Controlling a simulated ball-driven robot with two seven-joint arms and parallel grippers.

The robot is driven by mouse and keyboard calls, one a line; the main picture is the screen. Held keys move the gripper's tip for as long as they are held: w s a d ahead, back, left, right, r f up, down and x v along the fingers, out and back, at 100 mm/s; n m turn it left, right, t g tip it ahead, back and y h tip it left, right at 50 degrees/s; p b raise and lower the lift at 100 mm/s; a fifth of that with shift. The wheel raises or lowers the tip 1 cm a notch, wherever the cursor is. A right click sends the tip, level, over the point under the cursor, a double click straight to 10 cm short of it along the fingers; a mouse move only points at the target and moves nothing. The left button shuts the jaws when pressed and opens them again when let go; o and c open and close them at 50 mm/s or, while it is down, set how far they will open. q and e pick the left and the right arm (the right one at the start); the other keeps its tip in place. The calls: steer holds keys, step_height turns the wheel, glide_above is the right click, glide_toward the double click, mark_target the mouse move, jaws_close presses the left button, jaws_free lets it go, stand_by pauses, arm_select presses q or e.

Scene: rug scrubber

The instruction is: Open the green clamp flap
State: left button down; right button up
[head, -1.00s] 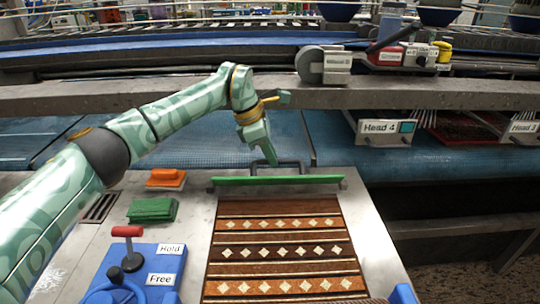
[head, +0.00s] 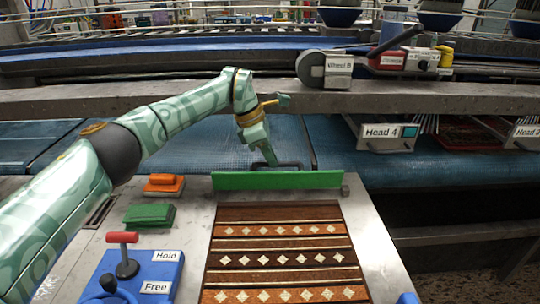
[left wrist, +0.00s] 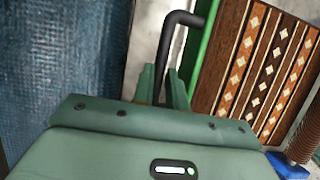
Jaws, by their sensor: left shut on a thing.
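The green clamp flap (head: 278,180) runs along the far edge of the patterned rug (head: 285,250) and stands tilted up, its broad green face toward me. A dark bent handle (head: 292,165) sits behind it. My left gripper (head: 270,157) is at the left part of this handle. In the left wrist view the gripper (left wrist: 163,90) is shut on the black handle (left wrist: 178,40), and the flap shows as a green strip (left wrist: 205,45) beside the rug (left wrist: 265,60). My right gripper is not in view.
An orange block (head: 164,185) and a green block (head: 150,214) lie left of the rug. A red-topped lever (head: 125,250) stands on a blue panel by the Hold and Free labels. A grey beam (head: 200,95) crosses behind the arm.

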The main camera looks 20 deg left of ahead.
arm_select(q)
steer(key=shift+a, duration=0.1)
